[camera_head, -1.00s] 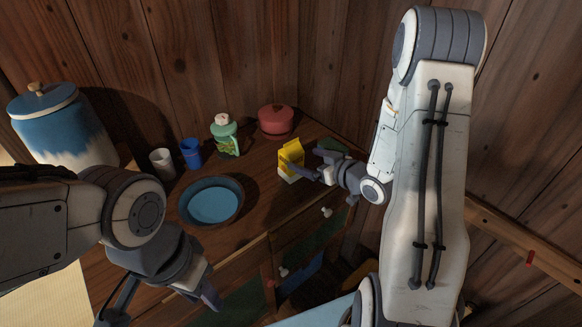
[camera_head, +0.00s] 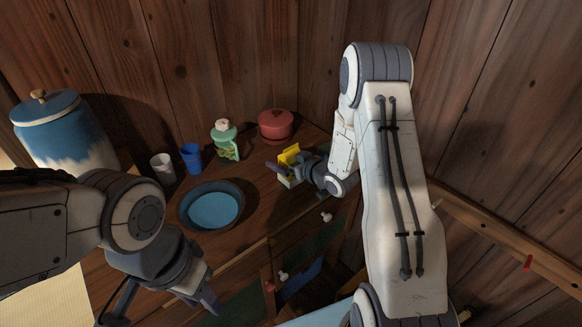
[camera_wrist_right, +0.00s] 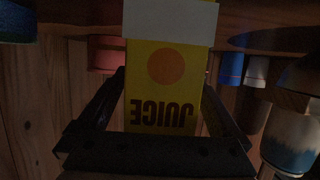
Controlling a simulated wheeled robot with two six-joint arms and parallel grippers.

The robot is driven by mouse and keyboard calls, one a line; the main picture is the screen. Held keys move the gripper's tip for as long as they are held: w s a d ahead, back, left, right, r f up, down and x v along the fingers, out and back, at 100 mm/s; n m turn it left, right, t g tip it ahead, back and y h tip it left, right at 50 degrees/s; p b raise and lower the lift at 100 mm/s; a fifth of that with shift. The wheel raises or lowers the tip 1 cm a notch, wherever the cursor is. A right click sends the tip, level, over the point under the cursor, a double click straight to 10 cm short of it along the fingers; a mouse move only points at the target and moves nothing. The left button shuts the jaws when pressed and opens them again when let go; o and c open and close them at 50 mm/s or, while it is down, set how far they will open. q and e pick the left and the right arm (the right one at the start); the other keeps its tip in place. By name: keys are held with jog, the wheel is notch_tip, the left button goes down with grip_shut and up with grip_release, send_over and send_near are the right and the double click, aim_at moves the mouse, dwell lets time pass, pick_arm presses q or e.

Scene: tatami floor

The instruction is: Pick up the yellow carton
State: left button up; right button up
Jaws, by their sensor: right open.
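The yellow carton (camera_head: 289,152) stands near the front right of the wooden cabinet top, partly hidden by my right gripper (camera_head: 278,173). In the right wrist view the carton (camera_wrist_right: 165,85) appears upside down, with "JUICE" and an orange disc on its face. It lies between the two dark fingers of my right gripper (camera_wrist_right: 163,90). That gripper is open around the carton; I cannot tell whether either finger touches it. My left gripper (camera_head: 160,301) is open and empty at the lower left, well away from the carton.
A red lidded pot (camera_head: 275,125), a green-and-white bottle (camera_head: 226,142), a blue cup (camera_head: 190,158) and a white cup (camera_head: 162,167) stand behind. A dark bowl (camera_head: 238,196) with a blue inside sits left. A blue-and-white jar (camera_head: 66,135) stands far left. Wooden walls close the corner.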

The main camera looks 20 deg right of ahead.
jog(key=c, duration=1.5)
grip_shut()
jog(key=shift+r, duration=0.15)
